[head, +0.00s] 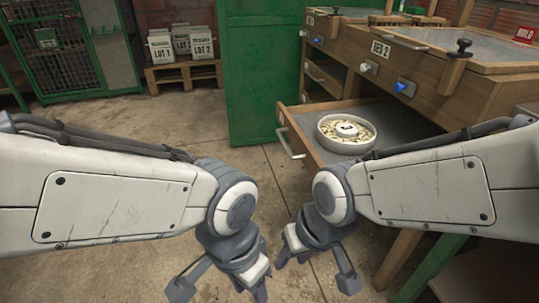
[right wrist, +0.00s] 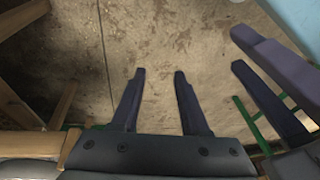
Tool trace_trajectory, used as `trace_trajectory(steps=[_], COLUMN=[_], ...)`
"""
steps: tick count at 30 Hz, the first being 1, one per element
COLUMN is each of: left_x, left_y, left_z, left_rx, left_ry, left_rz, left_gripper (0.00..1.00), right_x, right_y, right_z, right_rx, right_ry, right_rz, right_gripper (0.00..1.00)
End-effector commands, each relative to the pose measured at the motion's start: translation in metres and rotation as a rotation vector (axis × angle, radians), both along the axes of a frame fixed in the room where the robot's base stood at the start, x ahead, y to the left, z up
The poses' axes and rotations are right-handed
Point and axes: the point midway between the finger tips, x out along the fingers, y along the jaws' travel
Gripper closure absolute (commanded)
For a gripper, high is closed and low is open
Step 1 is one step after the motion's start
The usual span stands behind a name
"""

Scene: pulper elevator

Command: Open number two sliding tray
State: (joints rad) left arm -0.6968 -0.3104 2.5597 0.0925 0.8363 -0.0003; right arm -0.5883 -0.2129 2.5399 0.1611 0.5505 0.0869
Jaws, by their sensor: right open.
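The number two sliding tray (head: 320,158), under the table panel marked BED 2 (head: 381,49), stands pulled out. Its bar handle (head: 290,143) faces left, and a round white dish (head: 325,135) of pale pieces with a dark-marked centre sits in it. My right gripper (head: 315,268) is open, low in front of the tray and apart from it. In the right wrist view its fingers (right wrist: 158,78) are spread with only floor between them. My left gripper (head: 222,288) hangs lower left of it; its fingers look spread and empty, and also show at the right wrist view's right edge (right wrist: 270,82).
A green panel (head: 260,85) stands left of the table. White lot containers (head: 181,42) stand on a wooden pallet at the back. The concrete floor (head: 165,125) is clear.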

Motion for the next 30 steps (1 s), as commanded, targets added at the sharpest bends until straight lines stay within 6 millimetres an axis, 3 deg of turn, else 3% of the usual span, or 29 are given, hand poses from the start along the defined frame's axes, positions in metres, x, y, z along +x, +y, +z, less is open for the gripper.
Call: trace_trajectory(steps=[1, 3, 5, 9, 12, 16, 21, 26, 30], left_x=[0.0, 0.0, 0.0, 0.0, 0.0, 0.0, 0.0, 0.0, 0.0], left_y=[0.0, 0.0, 0.0, 0.0, 0.0, 0.0, 0.0, 0.0, 0.0], left_z=[-0.041, -0.067, -0.079, -0.103, -0.122, -0.142, -0.156, -0.159, -0.154], left_rx=[0.001, 0.001, 0.001, 0.001, 0.0, 0.0, 0.0, 0.0, 0.0], left_ry=[0.001, 0.002, 0.002, 0.001, 0.0, 0.0, 0.0, 0.0, 0.0], left_rz=[0.0, 0.0, 0.0, 0.0, 0.0, 0.0, 0.0, 0.0, 0.0], left_gripper=[0.5, 0.5, 0.5, 0.5, 0.5, 0.5, 0.5, 0.5, 0.5], right_x=[0.025, 0.068, 0.1, 0.163, 0.197, 0.22, 0.227, 0.229, 0.243], right_y=[0.006, 0.022, 0.037, 0.066, 0.069, 0.059, 0.042, 0.033, 0.029], right_z=[-0.042, -0.06, -0.061, -0.043, -0.028, -0.01, 0.007, 0.016, 0.02], right_rx=[0.054, 0.172, 0.286, 0.581, 0.79, 1.025, 1.231, 1.308, 1.315], right_ry=[-0.046, -0.146, -0.23, -0.419, -0.548, -0.704, -0.856, -0.922, -0.932], right_rz=[-0.098, -0.259, -0.391, -0.686, -0.887, -1.095, -1.248, -1.297, -1.305], right_gripper=[0.55, 0.55, 0.55, 0.55, 0.55, 0.55, 0.55, 0.55, 0.55])
